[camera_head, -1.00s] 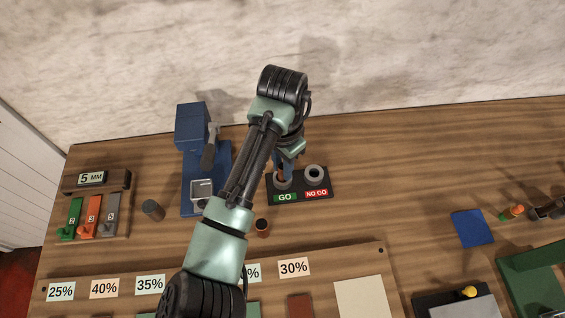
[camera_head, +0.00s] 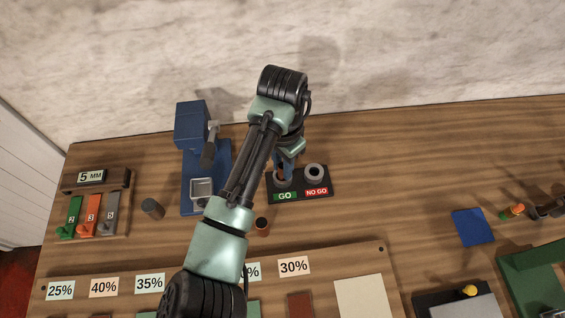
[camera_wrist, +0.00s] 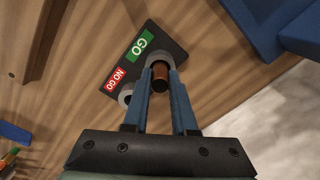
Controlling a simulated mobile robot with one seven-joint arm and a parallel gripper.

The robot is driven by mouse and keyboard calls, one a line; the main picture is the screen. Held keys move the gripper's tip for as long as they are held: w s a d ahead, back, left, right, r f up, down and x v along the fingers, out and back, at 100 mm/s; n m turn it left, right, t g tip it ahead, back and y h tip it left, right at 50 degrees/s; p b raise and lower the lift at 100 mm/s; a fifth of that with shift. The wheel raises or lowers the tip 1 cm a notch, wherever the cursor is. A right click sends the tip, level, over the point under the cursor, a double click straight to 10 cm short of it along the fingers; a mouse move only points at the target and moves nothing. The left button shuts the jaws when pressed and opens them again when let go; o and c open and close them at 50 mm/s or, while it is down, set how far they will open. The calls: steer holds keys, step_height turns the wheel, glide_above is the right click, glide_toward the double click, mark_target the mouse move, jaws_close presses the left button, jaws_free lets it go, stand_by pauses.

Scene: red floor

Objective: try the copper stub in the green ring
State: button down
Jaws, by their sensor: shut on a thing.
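The copper stub (camera_wrist: 160,76) is between the two blue fingers of my gripper (camera_wrist: 161,70), which is shut on it. The stub also shows in the head view (camera_head: 281,173), partly hidden by my fingers. The grey ring by the green GO label (camera_head: 283,183) is right at the stub's lower end, and the stub looks roughly upright. In the wrist view the GO ring (camera_wrist: 153,59) is mostly hidden behind the stub and fingers. I cannot tell whether the stub's end is inside the ring or just above it.
The NO GO ring (camera_head: 315,173) is empty beside it on the black plate (camera_head: 322,192). A blue press (camera_head: 192,130) stands to the left. A dark-topped brown stub (camera_head: 262,226) and a grey stub (camera_head: 152,209) stand on the table.

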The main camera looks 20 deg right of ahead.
steer(key=shift+r, duration=0.3)
steer(key=shift+r+p, duration=1.1)
steer(key=shift+p, duration=0.25)
steer(key=shift+r, duration=0.1)
step_height(320, 180, up, 5)
steer(key=p, duration=0.5)
steer(key=shift+s, duration=0.1)
